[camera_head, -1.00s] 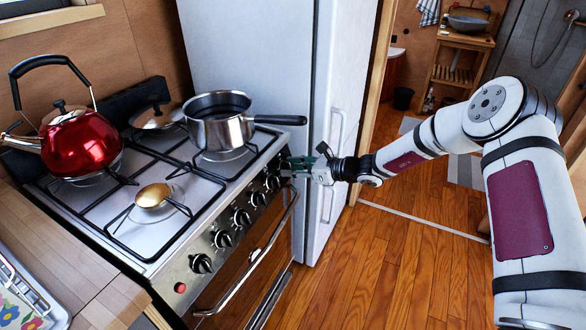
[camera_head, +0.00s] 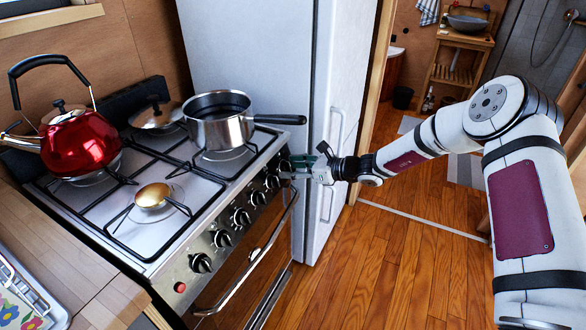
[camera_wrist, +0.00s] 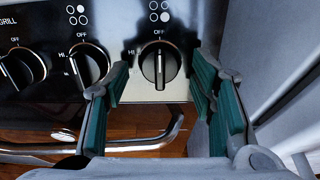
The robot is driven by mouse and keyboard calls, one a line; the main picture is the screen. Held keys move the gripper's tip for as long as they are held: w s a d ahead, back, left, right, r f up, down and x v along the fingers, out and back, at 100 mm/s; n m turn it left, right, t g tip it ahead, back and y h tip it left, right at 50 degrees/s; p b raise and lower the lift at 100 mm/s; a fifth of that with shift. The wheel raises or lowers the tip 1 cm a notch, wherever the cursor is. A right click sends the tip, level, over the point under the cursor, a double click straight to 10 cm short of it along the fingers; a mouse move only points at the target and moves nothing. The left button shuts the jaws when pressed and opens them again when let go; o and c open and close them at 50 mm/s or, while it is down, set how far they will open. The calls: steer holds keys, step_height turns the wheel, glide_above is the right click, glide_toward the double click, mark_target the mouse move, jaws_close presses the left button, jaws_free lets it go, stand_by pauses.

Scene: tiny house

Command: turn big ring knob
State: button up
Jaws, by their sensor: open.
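The stove's front panel carries a row of black knobs. In the wrist view the rightmost visible knob (camera_wrist: 160,65) has an upright grip and an OFF mark above it. Burner-ring symbols are printed above it; none is clearly labelled big ring. My gripper (camera_wrist: 160,74) is open, with one green-padded finger on each side of this knob; I cannot tell whether either touches it. In the head view my gripper (camera_head: 294,168) is at the far end of the knob row and partly hides the knobs there. A second knob (camera_wrist: 88,63) lies just left of the left finger.
The oven handle (camera_head: 250,255) runs below the knobs. The white fridge (camera_head: 330,130) stands close on the far side of my gripper. A saucepan (camera_head: 222,128) sits above, its handle reaching over the panel. A red kettle (camera_head: 80,145) is farther left. The wooden floor (camera_head: 400,260) is open.

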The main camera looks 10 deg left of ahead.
steer(key=v, duration=1.2)
steer(key=s+d+r+n+g+h+p, duration=0.1)
steer(key=s+r+n+g+h+p, duration=0.15)
steer(key=s+r+n, duration=0.6)
steer(key=s+d+r+n+g+h+p, duration=0.1)
steer(key=s+d+r+n+h+p, duration=0.25)
steer(key=s+r, duration=0.8)
steer(key=s+d+r+n+t+h+p, duration=0.1)
steer(key=s+d+r+n, duration=0.4)
steer(key=s, duration=0.7)
steer(key=s+d+r+n+t+h+p, duration=0.2)
steer(key=s+d+r+n+h, duration=0.3)
steer(key=s, duration=0.8)
step_height(320, 180, up, 3)
steer(key=d+h+p, duration=0.1)
steer(key=d, duration=0.1)
steer(key=shift+d+f+p, duration=0.25)
steer(key=shift+d+p, duration=0.05)
steer(key=shift+d, duration=0.1)
